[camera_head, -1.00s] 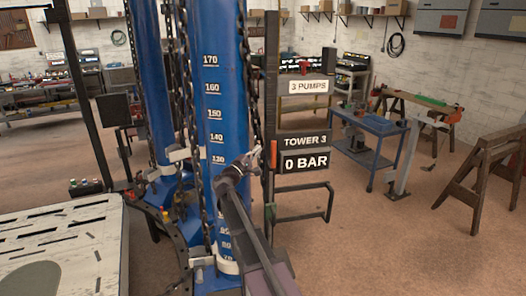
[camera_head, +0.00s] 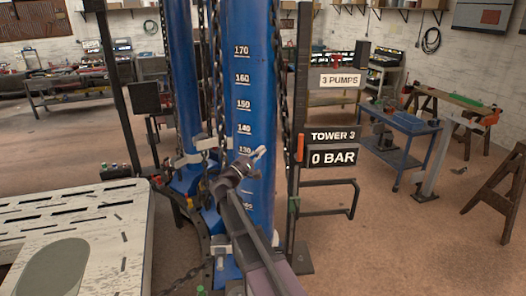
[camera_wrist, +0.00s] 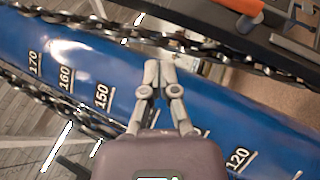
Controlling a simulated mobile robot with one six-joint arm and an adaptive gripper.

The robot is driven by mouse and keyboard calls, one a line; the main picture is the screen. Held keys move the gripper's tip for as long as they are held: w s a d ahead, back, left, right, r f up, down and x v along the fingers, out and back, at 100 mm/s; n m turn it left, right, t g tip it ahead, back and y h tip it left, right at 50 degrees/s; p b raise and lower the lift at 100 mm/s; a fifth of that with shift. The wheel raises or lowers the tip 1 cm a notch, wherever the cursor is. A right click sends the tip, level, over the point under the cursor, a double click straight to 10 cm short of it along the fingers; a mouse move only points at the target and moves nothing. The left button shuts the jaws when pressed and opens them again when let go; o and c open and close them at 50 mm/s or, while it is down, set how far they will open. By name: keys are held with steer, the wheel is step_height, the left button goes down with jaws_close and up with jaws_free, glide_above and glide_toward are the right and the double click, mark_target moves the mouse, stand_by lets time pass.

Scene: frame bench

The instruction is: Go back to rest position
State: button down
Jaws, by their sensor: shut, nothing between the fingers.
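My gripper (camera_head: 258,153) is in front of the blue tower column (camera_head: 250,60) in the head view, near its 130 mark. In the wrist view my gripper (camera_wrist: 152,72) is shut and empty, its fingertips together. The column (camera_wrist: 200,110) fills much of that view behind the fingers, with white scale numbers. Whether the fingers touch the column cannot be told.
Chains (camera_wrist: 250,68) run along both sides of the column. A dark post carries the signs "3 PUMPS" (camera_head: 339,81) and "TOWER 3", "0 BAR" (camera_head: 333,158). A slotted bench (camera_head: 125,240) stands at lower left. A blue cart (camera_head: 405,125) and sawhorses (camera_head: 495,195) stand right, with open floor between.

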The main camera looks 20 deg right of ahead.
steer(key=s+d+f+m+g+y+b, duration=0.2)
steer(key=s+f+m+g+y+b, duration=0.3)
steer(key=f, duration=0.7)
steer(key=s+d+f+m+g+y+b, duration=0.1)
steer(key=s+d+f+y+b, duration=0.15)
steer(key=s+f, duration=0.75)
steer(key=s+a+f+m+g+y+b, duration=0.1)
steer(key=s+a+f+y+b, duration=0.3)
steer(key=f, duration=0.5)
steer(key=s+a+f+m+g+y+b, duration=0.1)
steer(key=s+a+f+y+b, duration=0.3)
steer(key=s+a+f+y, duration=0.4)
steer(key=shift+a+f+g+y, duration=0.35)
steer(key=shift+f+g, duration=0.35)
steer(key=shift+f, duration=0.2)
